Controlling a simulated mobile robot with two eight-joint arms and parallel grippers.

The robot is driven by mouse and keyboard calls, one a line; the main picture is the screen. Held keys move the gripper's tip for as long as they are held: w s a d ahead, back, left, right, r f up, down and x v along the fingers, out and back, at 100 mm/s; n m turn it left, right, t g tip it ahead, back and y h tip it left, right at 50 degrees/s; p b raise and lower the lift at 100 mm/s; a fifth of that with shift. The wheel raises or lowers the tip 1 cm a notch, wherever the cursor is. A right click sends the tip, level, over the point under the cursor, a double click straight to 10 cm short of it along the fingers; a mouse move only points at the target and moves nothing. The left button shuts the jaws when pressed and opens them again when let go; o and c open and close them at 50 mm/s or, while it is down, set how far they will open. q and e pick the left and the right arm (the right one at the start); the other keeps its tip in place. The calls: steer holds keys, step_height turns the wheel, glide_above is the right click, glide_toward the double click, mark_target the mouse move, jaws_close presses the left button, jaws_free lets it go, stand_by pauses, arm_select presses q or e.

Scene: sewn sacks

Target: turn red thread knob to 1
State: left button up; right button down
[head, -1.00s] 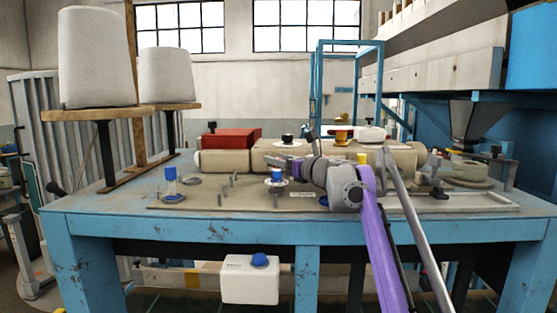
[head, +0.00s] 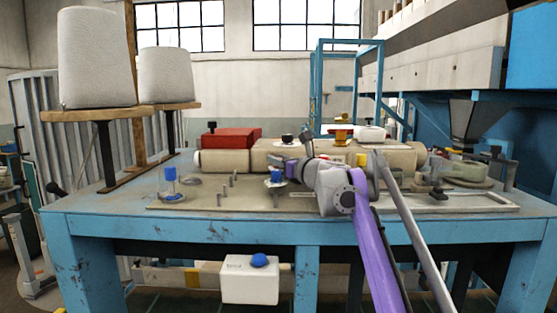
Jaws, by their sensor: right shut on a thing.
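No knob shows clearly as red. A small knob with a blue top (head: 275,179) sits on a pale round base on the table panel, partly covered by my right gripper (head: 276,170). The gripper is shut on this knob as far as I can see; its fingertips are small and blurred. My right arm comes in from the lower right, with a purple link and a grey wrist. Another knob with an orange-red and yellow body (head: 341,138) stands behind on the beige roller housing. A black knob (head: 287,139) is to its left. Numbers are too small to read. My left gripper is out of view.
A blue-framed table (head: 200,232) carries a beige housing (head: 225,161), a red box (head: 231,138) and a second blue-topped post (head: 170,177) at left. Several short pins stand between. Large white thread cones (head: 97,58) rest on a wooden shelf at left. A white container (head: 249,281) hangs below.

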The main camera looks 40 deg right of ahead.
steer(key=c, duration=0.6)
jaws_free()
steer(key=shift+c, duration=0.2)
steer(key=shift+s, duration=0.5)
steer(key=s, duration=0.3)
steer(key=s+b, duration=0.1)
steer(key=s, duration=0.2)
steer(key=s+a, duration=0.1)
steer(key=s, duration=0.2)
steer(key=shift+b, duration=0.3)
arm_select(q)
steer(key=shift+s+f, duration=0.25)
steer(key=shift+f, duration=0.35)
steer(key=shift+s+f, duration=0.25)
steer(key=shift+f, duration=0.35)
arm_select(e)
steer(key=shift+s+a, duration=0.15)
steer(key=shift+s, duration=0.2)
